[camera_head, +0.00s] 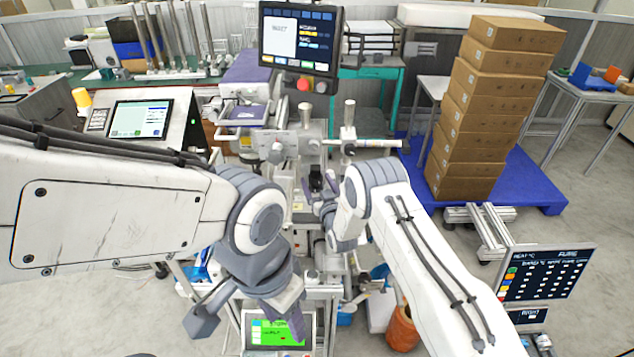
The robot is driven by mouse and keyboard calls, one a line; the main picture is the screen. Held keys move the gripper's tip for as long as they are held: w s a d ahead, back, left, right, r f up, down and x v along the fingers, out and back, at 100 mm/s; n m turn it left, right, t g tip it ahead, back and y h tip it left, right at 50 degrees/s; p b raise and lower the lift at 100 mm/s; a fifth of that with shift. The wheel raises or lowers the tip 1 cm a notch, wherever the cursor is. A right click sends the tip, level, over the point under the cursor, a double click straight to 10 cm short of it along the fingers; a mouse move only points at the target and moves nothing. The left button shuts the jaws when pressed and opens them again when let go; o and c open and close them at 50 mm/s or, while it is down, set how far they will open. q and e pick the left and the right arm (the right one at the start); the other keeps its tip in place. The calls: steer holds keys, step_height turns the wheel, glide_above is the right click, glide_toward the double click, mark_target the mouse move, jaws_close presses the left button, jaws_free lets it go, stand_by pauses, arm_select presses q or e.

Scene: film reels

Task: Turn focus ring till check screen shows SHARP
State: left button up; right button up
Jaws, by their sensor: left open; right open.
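I see no screen where I can read SHARP. A grey machine (308,142) with several round knobs stands below the monitor. I cannot tell which part is the focus ring. My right gripper (318,194) is open at the middle, just below the machine's knobs. Its fingertips are small and partly hidden by my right arm.
A tilted console with a screen (140,119) stands at the left. Tall stacked cartons (487,110) stand on a blue pallet (540,185) at the right. A dark panel (545,275) and an orange-brown bin (403,330) are at the lower right. Open floor lies beyond the pallet.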

jaws_close()
steer(key=m+h+b, duration=0.2)
steer(key=b, duration=0.1)
steer(key=h+b, duration=0.1)
steer(key=h, duration=0.1)
steer(key=shift+a+f+m+t+b, duration=0.25)
steer(key=shift+a+m+t+b, duration=0.05)
steer(key=shift+m+t+b, duration=0.1)
steer(key=shift+r+m+h+b, duration=0.2)
steer(key=shift+m+h+b, duration=0.45)
steer(key=shift+h, duration=0.45)
steer(key=shift+r, duration=0.1)
jaws_free()
